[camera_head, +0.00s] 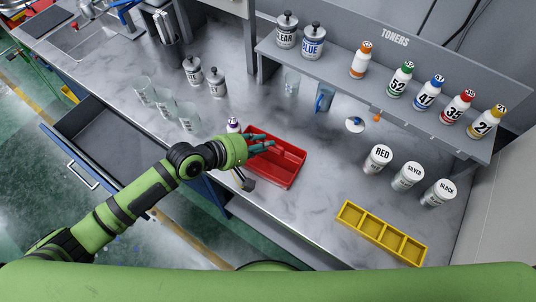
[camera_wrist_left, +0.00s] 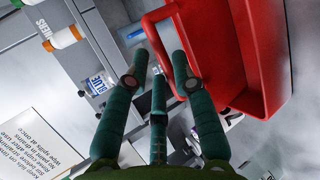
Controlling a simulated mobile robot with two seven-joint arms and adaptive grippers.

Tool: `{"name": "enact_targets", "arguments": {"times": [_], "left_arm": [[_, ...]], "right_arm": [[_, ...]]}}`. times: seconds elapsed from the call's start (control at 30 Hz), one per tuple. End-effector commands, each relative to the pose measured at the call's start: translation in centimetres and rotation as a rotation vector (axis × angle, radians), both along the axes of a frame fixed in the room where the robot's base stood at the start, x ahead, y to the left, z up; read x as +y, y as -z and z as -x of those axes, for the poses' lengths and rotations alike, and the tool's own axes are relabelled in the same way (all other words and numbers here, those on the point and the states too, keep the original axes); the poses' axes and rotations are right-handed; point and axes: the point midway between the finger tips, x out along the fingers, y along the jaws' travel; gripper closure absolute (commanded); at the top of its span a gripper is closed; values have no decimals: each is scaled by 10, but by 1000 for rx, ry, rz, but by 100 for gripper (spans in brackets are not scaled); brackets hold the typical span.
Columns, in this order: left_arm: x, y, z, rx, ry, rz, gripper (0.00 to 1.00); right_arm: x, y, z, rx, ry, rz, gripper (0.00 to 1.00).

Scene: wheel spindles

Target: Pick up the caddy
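The red tray (camera_head: 290,178), which may be the caddy, lies on the grey bench. A yellow four-slot tray (camera_head: 424,250) lies further right, and it could also be the caddy. My left gripper (camera_head: 264,143) is over the red tray's left end, with its dark teal fingers spread. In the left wrist view, the red tray (camera_wrist_left: 270,60) fills the upper right, and part of its rim shows between the spread fingertips (camera_wrist_left: 158,70). I cannot tell whether the fingers touch it. My right gripper is not in view.
A purple-capped bottle (camera_head: 233,125) stands right beside the red tray's left end. Clear beakers (camera_head: 165,102) stand to the left. Cups marked RED (camera_head: 378,160), SILVER and BLACK stand right. A toner shelf (camera_head: 400,105) overhangs the back. An open drawer (camera_head: 105,145) sticks out at left.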

Motion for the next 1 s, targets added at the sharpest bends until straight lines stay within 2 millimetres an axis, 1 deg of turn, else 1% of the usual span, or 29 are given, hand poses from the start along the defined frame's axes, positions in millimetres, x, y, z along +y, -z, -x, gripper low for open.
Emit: {"name": "enact_targets", "arguments": {"times": [0.03,0.1,0.2,0.3,0.5,0.53,0.57,0.6,1.0], "left_arm": [[-8,8,-5,-2,2,3,74],[-15,14,-10,-4,2,3,74],[-22,19,-15,-2,2,0,74],[-25,19,-17,-2,1,0,74],[-25,18,-17,-1,1,-1,74],[-25,17,-17,-1,1,-1,78],[-25,17,-17,-1,1,-1,90],[-25,17,-17,-1,1,-1,100],[-25,15,-18,-3,1,0,100]], "right_arm": [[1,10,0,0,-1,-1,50],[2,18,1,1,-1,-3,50],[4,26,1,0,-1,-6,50],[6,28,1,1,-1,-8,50],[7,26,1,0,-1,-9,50],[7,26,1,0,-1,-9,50],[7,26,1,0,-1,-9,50],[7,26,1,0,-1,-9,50],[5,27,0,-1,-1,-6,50]]}}
